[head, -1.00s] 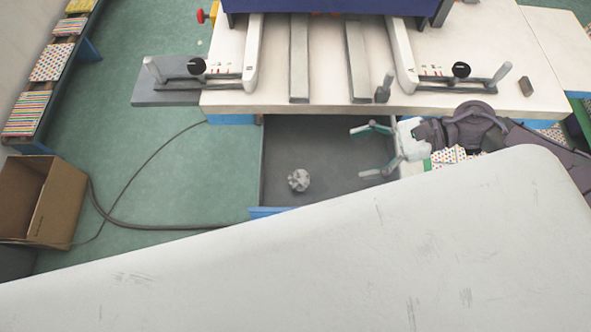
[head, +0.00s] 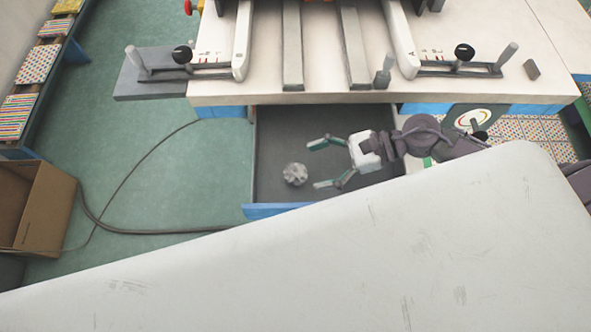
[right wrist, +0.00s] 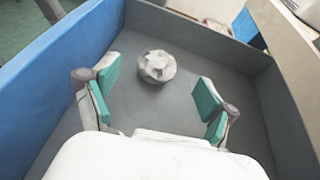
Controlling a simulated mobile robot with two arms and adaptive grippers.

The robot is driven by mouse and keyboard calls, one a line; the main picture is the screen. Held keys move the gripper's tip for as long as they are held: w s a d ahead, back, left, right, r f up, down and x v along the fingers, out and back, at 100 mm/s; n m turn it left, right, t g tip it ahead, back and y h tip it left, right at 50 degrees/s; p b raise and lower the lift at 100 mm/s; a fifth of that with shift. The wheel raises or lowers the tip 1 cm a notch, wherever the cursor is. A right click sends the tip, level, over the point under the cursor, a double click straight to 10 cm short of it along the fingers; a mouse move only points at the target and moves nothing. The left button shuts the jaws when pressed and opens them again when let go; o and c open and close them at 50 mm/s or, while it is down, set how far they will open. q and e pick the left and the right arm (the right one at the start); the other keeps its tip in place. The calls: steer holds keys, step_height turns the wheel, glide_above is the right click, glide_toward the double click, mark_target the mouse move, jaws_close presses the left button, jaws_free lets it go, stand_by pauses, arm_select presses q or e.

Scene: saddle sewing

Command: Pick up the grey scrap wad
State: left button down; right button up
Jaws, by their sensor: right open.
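The grey scrap wad (head: 295,174) is a crumpled pale grey ball on the dark floor of an open blue-edged drawer (head: 262,211). The wad also shows in the right wrist view (right wrist: 156,67), ahead of the fingertips and roughly between their lines. My right gripper (head: 320,164) is open and empty, over the drawer just to the right of the wad. Its green-padded fingers point toward the wad without touching it. The right gripper's two fingers also show in the right wrist view (right wrist: 158,92). My left gripper is not in view.
The white machine table (head: 320,90) overhangs the drawer's back. The drawer's blue wall (right wrist: 45,75) stands to the left in the right wrist view. A cardboard box (head: 35,210) and a cable (head: 130,228) lie on the green floor. A large white surface of mine fills the foreground.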

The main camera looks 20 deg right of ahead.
mark_target(304, 171)
steer(key=p+x, duration=0.1)
steer(key=x, duration=0.4)
steer(key=shift+d+p, duration=0.1)
steer(key=shift+p, duration=0.2)
steer(key=shift+a+f, duration=0.3)
steer(key=shift+a, duration=0.05)
steer(key=c, duration=0.8)
